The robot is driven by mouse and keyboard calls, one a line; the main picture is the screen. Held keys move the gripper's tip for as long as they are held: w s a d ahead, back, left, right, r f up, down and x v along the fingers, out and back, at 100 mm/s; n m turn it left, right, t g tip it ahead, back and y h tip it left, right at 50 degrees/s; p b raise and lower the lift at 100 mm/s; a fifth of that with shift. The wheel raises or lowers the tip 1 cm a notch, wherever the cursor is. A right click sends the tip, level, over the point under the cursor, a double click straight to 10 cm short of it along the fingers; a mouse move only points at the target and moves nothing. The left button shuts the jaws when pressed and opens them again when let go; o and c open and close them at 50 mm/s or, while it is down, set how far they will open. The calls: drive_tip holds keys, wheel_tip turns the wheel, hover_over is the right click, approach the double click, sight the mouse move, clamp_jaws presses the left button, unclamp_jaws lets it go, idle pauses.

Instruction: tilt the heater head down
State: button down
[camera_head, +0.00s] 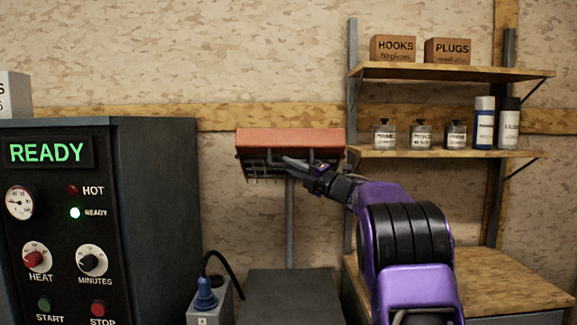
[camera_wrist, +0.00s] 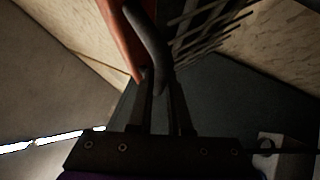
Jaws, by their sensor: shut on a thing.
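The heater head (camera_head: 290,140) is a red-orange box with a dark wire grille on its lower front. It sits on top of a grey upright post (camera_head: 289,220) and its grille looks tilted downward. A grey handle bar runs along its lower front. My gripper (camera_head: 300,167) reaches in from the right at the handle. In the wrist view, my gripper's fingers (camera_wrist: 160,95) are shut on the handle (camera_wrist: 150,40), a curved grey bar beside the red housing (camera_wrist: 122,45) and the grille (camera_wrist: 200,25). The exact contact is dark and partly hidden.
A dark control cabinet (camera_head: 160,210) with a lit READY display stands at left. A grey box with a blue plug (camera_head: 206,295) and a dark flat surface (camera_head: 290,295) lie below the heater. Wooden shelves (camera_head: 450,72) with boxes and bottles stand at right.

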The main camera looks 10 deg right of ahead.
drive_tip(key=shift+f, duration=0.15)
drive_tip(key=c, duration=0.8)
unclamp_jaws()
drive_tip(key=shift+w, duration=0.15)
drive_tip(key=shift+c, duration=0.2)
drive_tip(key=v, duration=1.7)
drive_tip(key=shift+s+d+b, duration=0.2)
drive_tip(key=shift+b, duration=0.25)
